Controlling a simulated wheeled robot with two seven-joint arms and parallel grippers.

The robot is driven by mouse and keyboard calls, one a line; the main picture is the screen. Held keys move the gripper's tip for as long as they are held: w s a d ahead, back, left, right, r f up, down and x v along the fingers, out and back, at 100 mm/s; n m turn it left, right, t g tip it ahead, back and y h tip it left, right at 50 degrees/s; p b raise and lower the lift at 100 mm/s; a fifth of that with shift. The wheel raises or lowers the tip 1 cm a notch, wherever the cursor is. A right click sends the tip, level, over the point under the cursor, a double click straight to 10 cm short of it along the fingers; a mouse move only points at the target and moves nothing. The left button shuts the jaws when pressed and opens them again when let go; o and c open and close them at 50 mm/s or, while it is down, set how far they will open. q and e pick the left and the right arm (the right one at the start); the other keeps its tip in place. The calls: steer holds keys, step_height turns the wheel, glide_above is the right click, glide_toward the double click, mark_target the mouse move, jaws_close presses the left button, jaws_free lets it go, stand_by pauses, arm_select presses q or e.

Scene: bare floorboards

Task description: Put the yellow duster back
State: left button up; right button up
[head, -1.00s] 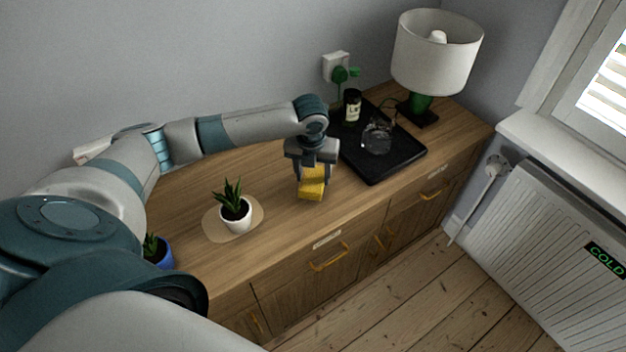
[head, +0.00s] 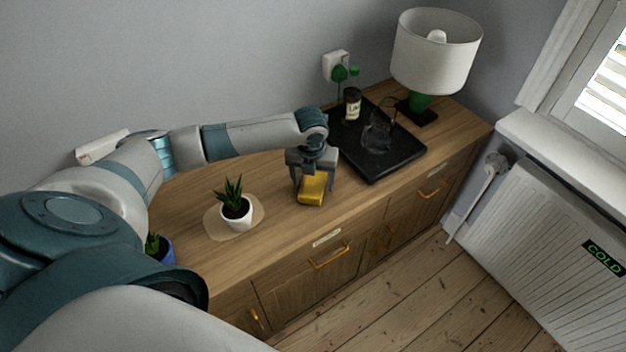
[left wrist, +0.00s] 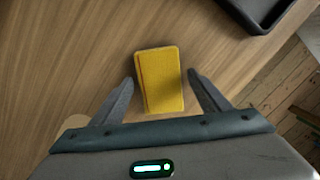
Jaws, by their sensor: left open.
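The yellow duster (head: 312,190) lies on the wooden sideboard top, between the plant and the black tray. In the left wrist view the yellow duster (left wrist: 160,80) lies between the two fingers, with a gap on each side. My left gripper (head: 313,196) is above and around the duster, pointing down, with its fingers open. In the left wrist view my left gripper (left wrist: 160,88) shows both fingers apart. My right gripper is not in view.
A white-potted plant (head: 236,212) stands on a pale round mat (head: 213,228) left of the duster. A black tray (head: 385,172) with a jar (head: 352,104) and a glass jug (head: 378,134) is to the right. A lamp (head: 436,50) stands behind. A blue pot (head: 162,252) is partly hidden.

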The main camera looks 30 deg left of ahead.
mark_target(312, 189)
arm_select(q)
steer(key=shift+r, duration=0.2)
steer(key=shift+r, duration=0.55)
step_height(312, 189, up, 11)
steer(key=s+b, duration=0.1)
steer(key=b, duration=0.1)
steer(key=shift+s+d, duration=0.3)
steer(key=shift+d, duration=0.1)
steer(key=shift+f, duration=0.15)
